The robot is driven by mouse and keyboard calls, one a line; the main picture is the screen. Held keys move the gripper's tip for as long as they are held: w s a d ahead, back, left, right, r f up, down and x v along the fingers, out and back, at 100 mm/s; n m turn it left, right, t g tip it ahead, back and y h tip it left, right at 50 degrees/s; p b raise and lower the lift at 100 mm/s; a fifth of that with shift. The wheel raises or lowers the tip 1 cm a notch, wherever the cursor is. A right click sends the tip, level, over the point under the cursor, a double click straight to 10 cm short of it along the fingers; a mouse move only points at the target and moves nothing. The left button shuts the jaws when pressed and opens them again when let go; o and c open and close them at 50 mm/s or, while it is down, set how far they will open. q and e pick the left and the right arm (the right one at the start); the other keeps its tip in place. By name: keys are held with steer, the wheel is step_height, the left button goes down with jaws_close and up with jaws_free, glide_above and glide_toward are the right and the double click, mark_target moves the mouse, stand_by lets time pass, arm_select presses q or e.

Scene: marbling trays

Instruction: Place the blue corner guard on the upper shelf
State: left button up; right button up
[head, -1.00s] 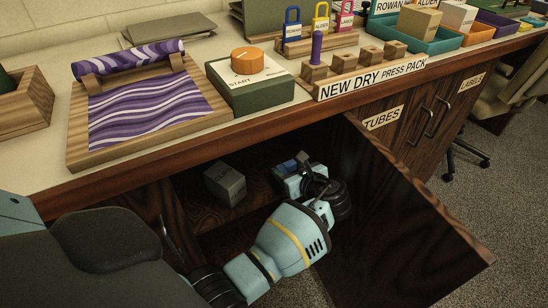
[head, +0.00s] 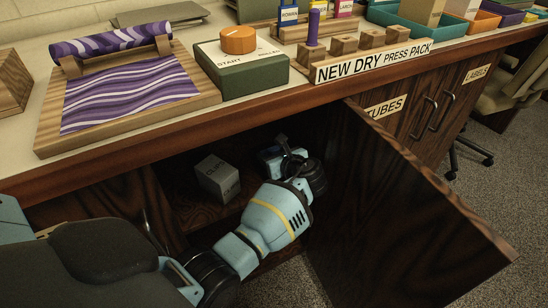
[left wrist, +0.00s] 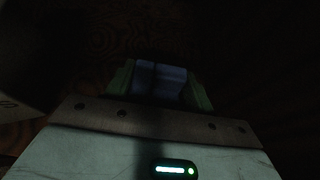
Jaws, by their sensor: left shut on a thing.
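My left gripper (head: 272,158) reaches deep into the open cupboard under the counter. In the left wrist view its green-edged fingers are shut on the blue corner guard (left wrist: 160,78), which looks dark blue in the shade. In the head view the guard is hidden by the gripper and the shadow. The upper shelf (head: 184,207) is a dark wood board inside the cupboard, with the gripper at or above its right part. I cannot tell whether the guard touches the shelf. My right gripper is not in view.
A grey labelled box (head: 217,178) stands on the shelf left of my gripper. The open cupboard door (head: 400,210) is close on the right. The counter edge (head: 250,125) runs above my arm. The counter holds a marbling tray (head: 130,120) and a green start box (head: 245,80).

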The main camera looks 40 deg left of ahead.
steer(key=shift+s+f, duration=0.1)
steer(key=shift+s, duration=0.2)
arm_select(q)
steer(key=shift+f, duration=0.2)
steer(key=o, duration=1)
steer(key=shift+r, duration=0.15)
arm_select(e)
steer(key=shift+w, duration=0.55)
arm_select(q)
steer(key=shift+s+d+r, duration=0.1)
steer(key=shift+d+r, duration=0.1)
steer(key=shift+d, duration=0.05)
steer(key=p+v, duration=0.4)
steer(key=v, duration=0.7)
steer(key=shift+s+d, duration=0.1)
steer(key=shift+d, duration=0.05)
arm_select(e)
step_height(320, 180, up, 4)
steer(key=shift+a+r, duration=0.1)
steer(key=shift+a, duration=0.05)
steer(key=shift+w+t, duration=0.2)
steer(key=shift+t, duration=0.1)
